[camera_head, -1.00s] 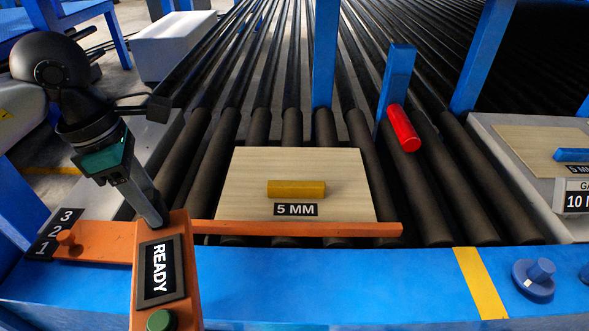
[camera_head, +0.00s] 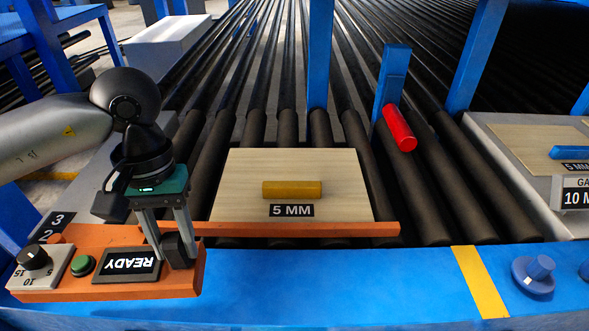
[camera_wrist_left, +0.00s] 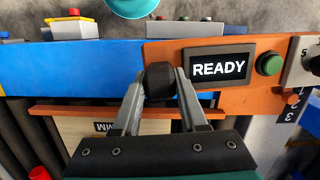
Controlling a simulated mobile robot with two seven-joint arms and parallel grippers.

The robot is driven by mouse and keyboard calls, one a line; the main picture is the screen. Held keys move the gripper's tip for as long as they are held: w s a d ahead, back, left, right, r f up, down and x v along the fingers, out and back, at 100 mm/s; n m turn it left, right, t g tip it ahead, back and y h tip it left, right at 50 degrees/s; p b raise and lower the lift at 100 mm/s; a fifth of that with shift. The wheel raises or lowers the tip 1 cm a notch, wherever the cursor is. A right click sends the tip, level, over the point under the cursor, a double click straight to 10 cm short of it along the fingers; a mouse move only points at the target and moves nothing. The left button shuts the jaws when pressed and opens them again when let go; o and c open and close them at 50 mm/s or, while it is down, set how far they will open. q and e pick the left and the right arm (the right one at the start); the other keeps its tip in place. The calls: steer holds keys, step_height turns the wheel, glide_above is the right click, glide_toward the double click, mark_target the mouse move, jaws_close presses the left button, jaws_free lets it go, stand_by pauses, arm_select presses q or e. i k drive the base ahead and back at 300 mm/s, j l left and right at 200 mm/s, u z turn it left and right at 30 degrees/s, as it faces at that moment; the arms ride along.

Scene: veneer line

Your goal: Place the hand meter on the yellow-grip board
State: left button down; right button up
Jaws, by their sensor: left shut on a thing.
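The hand meter (camera_head: 110,285) is an orange slab with a dark READY screen, a green button and a grey dial plate. In the head view it is at the lower left over the blue front rail, its text upside down. My left gripper (camera_head: 176,248) is shut on the meter's black grip at its right end; the wrist view also shows the gripper (camera_wrist_left: 161,82) clasping it. The yellow-grip board (camera_head: 345,200) is pale wood, marked 5 MM, with a yellow block (camera_head: 292,189). It lies on the rollers right of the meter. My right gripper is not seen.
An orange strip (camera_head: 320,229) runs along the board's front edge. A blue-grip board (camera_head: 530,138) is at the far right. Blue knobs (camera_head: 533,275) sit on the front rail.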

mark_target(292, 167)
steer(key=z, duration=1.1)
steer(key=i+j+z, duration=0.2)
steer(key=j, duration=0.3)
steer(key=j+z, duration=0.15)
steer(key=j, duration=0.3)
steer(key=k, duration=0.05)
